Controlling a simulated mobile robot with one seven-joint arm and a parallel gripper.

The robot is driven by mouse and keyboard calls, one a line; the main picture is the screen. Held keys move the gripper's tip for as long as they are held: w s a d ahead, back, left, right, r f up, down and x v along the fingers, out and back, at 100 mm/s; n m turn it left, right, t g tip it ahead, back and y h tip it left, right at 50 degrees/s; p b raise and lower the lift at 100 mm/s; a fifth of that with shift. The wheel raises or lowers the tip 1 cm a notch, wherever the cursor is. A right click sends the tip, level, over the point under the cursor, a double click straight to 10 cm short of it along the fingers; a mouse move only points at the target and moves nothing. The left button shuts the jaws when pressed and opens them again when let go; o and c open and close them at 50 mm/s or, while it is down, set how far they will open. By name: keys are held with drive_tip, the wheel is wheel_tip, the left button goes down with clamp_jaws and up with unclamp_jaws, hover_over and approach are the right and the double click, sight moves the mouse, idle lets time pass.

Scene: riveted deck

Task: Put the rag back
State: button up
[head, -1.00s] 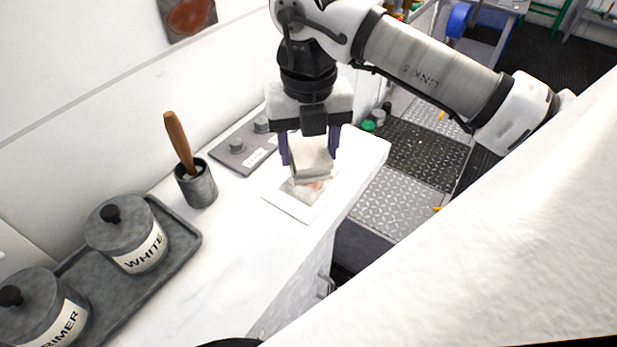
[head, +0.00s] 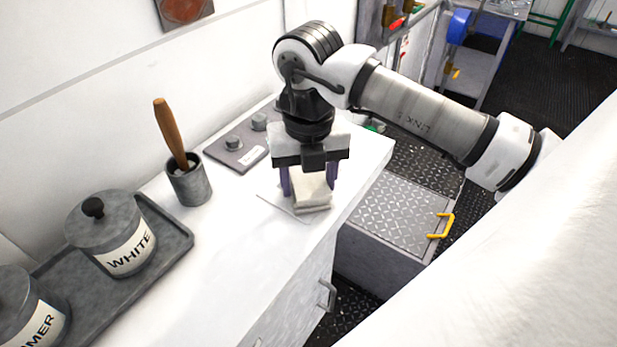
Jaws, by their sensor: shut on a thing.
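The rag (head: 311,192) is a folded, cream-coloured block in the head view, toward the far end of the white counter. My gripper (head: 310,186) points down with its dark purple fingers on either side of the rag, shut on it. The rag is over a thin pale square sheet (head: 270,200), which it mostly covers. I cannot tell whether the rag's underside touches the sheet.
On the white counter (head: 235,255) stand a grey cup (head: 190,186) with a wooden-handled tool, a plate with knobs (head: 236,146), and a grey tray (head: 180,238) holding lidded pots, one labelled WHITE (head: 112,236). A metal box with a yellow handle (head: 440,226) stands right.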

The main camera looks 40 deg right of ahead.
sight(309, 184)
drive_tip(key=o, duration=1)
drive_tip(key=shift+f, duration=0.1)
drive_tip(key=shift+c, duration=0.2)
wheel_tip(309, 184, up, 12)
drive_tip(key=shift+r, duration=0.2)
